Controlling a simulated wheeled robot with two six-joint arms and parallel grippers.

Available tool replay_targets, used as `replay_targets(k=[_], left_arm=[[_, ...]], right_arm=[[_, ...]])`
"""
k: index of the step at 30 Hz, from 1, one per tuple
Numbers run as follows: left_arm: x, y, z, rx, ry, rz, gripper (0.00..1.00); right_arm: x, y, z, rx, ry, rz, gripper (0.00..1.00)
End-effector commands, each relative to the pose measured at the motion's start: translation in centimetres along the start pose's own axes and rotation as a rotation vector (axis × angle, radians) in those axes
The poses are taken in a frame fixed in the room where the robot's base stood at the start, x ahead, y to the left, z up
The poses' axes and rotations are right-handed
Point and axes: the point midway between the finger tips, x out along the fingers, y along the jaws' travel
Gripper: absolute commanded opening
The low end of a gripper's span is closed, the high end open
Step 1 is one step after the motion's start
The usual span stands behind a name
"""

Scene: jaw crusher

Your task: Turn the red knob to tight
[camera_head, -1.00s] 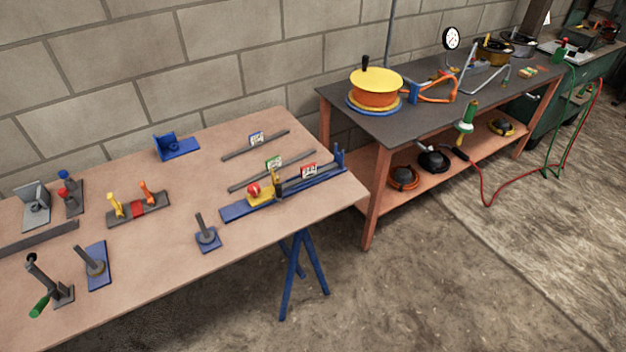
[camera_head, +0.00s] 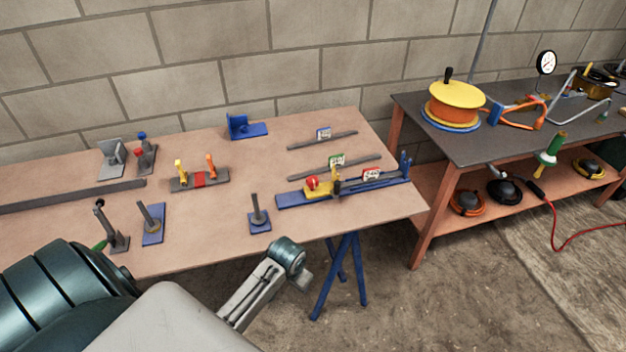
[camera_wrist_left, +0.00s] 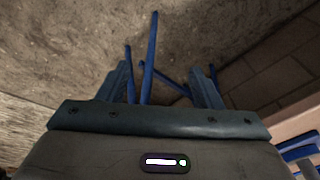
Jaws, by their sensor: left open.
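A red knob (camera_head: 312,183) sits on the yellow carriage (camera_head: 320,191) of a blue rail (camera_head: 290,200) at the right end of the near table. The knob's turned position is too small to tell. My left arm reaches in from the lower left, and its wrist end is below the table's front edge, apart from the knob. My left gripper shows in the left wrist view (camera_wrist_left: 160,85) with its two fingers wide apart and nothing between them. The knob does not show in that view. My right gripper is not in view.
A blue plate with a post (camera_head: 259,222) stands left of the rail. Blue trestle legs (camera_head: 340,285) are under the table. A dark-topped bench (camera_head: 470,140) stands to the right.

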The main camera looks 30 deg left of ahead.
Motion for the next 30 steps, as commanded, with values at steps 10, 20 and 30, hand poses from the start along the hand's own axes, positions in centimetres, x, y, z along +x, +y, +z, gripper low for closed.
replay_targets(k=[10, 20, 30], left_arm=[[-6.8, -1.2, -4.3, 0.015, -0.004, -0.008, 0.59], [-7.3, -3.5, -9.6, -0.002, -0.042, -0.008, 0.59], [-11.3, -9.5, -21.3, -0.070, -0.122, 0.022, 0.59]], right_arm=[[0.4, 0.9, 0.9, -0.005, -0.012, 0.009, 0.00], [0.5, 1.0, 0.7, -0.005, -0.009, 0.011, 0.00], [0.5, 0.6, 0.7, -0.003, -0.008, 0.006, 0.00]])
